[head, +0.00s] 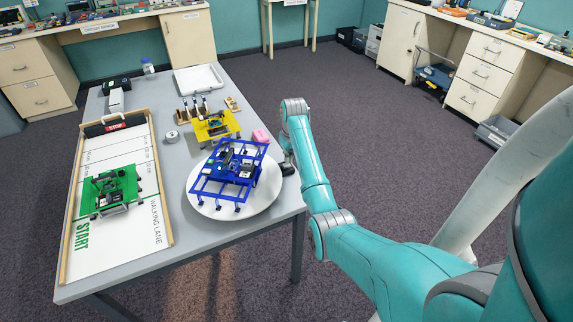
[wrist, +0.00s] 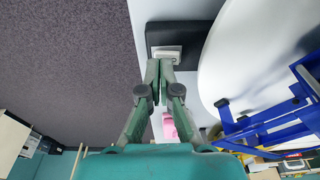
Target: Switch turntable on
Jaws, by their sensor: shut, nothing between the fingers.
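The turntable is a round white disc (head: 262,196) at the front right of the grey table, with a blue legged frame model (head: 232,172) standing on it. In the wrist view the disc (wrist: 240,62) is at the right, beside a dark base block (wrist: 190,36). A small pale switch (wrist: 166,50) sits on that block. My gripper (wrist: 160,66) is shut and empty, its fingertips right at the switch's near edge. I cannot tell whether they touch it or which way it is set. In the head view the arm hides the switch.
A pink block (head: 262,136) lies behind the disc. A yellow model (head: 215,126) stands further back, and a green model (head: 110,190) stands on the walking lane board (head: 130,243) at left. Open carpet (head: 330,100) lies right of the table.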

